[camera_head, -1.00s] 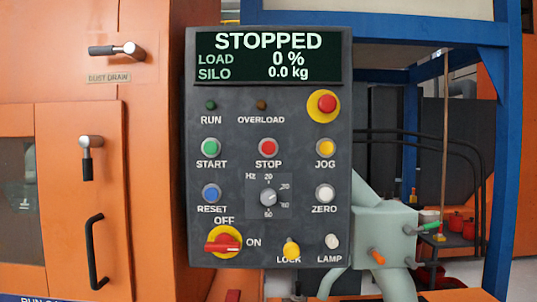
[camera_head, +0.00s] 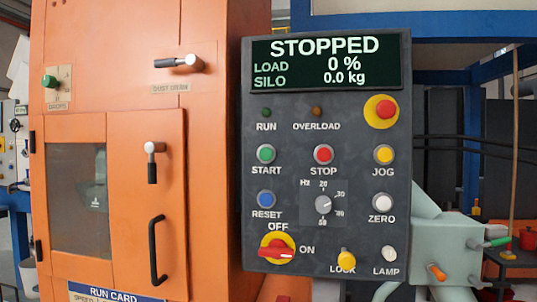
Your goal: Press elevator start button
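The control panel (camera_head: 287,183) is a dark grey upright box in the middle of the head view. Its green START button (camera_head: 265,154) sits at the left of the upper button row, beside the red STOP button (camera_head: 323,154) and the yellow JOG button (camera_head: 383,154). The display (camera_head: 326,64) reads STOPPED, LOAD 0 %, SILO 0.0 kg. The RUN lamp (camera_head: 266,112) looks dark green and the OVERLOAD lamp (camera_head: 318,111) dull brown. A red rotary switch (camera_head: 277,249) on a yellow plate sits lower left, between OFF and ON labels. Neither gripper is in view.
An orange cabinet (camera_head: 207,200) with a windowed door and black handle (camera_head: 157,250) stands left of the panel. A red emergency button (camera_head: 385,109) is at the panel's upper right. A pale green machine (camera_head: 455,235) with coloured handles stands behind on the right. Blue frame beams run behind.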

